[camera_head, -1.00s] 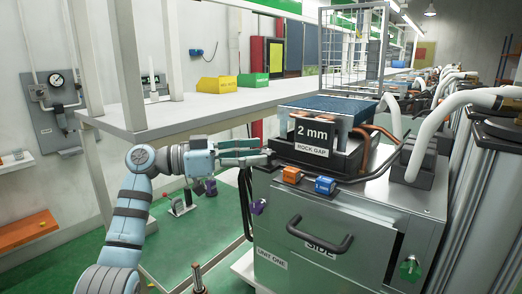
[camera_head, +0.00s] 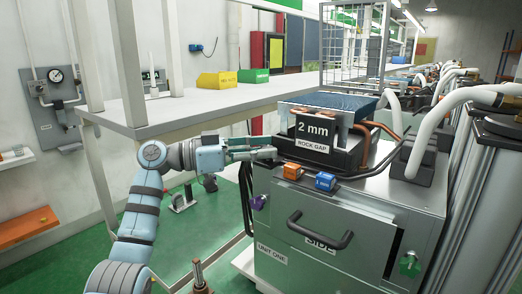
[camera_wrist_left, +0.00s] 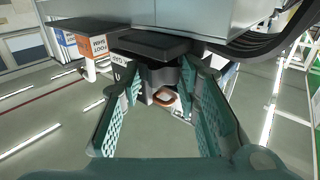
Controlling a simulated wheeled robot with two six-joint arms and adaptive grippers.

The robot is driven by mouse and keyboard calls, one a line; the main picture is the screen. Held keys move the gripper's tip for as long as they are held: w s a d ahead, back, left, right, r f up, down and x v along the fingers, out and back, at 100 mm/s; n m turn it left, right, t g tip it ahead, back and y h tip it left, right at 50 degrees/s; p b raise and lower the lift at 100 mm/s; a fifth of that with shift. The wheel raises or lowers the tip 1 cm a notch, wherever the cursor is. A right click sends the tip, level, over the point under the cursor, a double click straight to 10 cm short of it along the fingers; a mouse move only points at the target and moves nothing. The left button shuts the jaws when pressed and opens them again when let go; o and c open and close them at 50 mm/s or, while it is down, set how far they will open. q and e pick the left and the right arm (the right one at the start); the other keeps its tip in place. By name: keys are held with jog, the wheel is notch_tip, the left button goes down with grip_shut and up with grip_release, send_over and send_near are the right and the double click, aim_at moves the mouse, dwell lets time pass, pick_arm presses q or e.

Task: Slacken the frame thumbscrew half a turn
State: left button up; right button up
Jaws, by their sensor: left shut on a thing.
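My left gripper (camera_head: 268,153) reaches in from the left to the left side of the black frame (camera_head: 336,158) under the "2 mm ROCK GAP" sign (camera_head: 315,132). In the left wrist view, my left gripper (camera_wrist_left: 160,76) has its two green fingers on either side of a dark knob (camera_wrist_left: 158,76), which I take for the frame thumbscrew. The jaws are shut on it. In the head view the knob is hidden at the fingertips, and its turn angle cannot be read. My right gripper is not in view.
Orange (camera_head: 293,171) and blue (camera_head: 325,181) blocks sit on top of the steel cabinet (camera_head: 290,232). A black handle (camera_head: 320,240) juts from its front. A purple knob (camera_head: 258,202) is on its left side. A white bench (camera_head: 170,112) stands behind my arm.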

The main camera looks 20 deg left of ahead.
pick_arm(q)
jog(key=shift+n+t, duration=0.3)
jog(key=shift+t, duration=0.1)
jog(key=shift+s+d+n+t+y, duration=0.1)
jog(key=shift+n+t+y, duration=0.5)
jog(key=shift+t+y, duration=0.15)
jog(key=shift+s+d+r+n+t+y+p, duration=0.1)
jog(key=shift+n+t+y+p, duration=0.35)
jog(key=shift+n+t+y, duration=0.5)
jog(key=n+t+y+p, duration=0.1)
jog(key=y+p, duration=0.1)
jog(key=n+t+y+p, duration=0.3)
jog(key=n+y+p, duration=0.1)
jog(key=p, duration=0.1)
jog(key=shift+s+d+r, duration=0.15)
jog(key=shift+s+d, duration=0.05)
jog(key=shift+d, duration=0.1)
jog(key=shift+d+f+n+t+y+p, duration=0.1)
jog(key=shift+n+t+y+p, duration=0.2)
jog(key=shift+n+y+p, duration=0.55)
jog(key=shift+f+n+t+y+p, duration=0.1)
jog(key=shift+n+t+y+p, duration=0.25)
jog(key=shift+y, duration=0.9)
jog(key=o, duration=1.2)
jog(key=shift+f, duration=0.1)
jog(key=shift+c, duration=0.2)
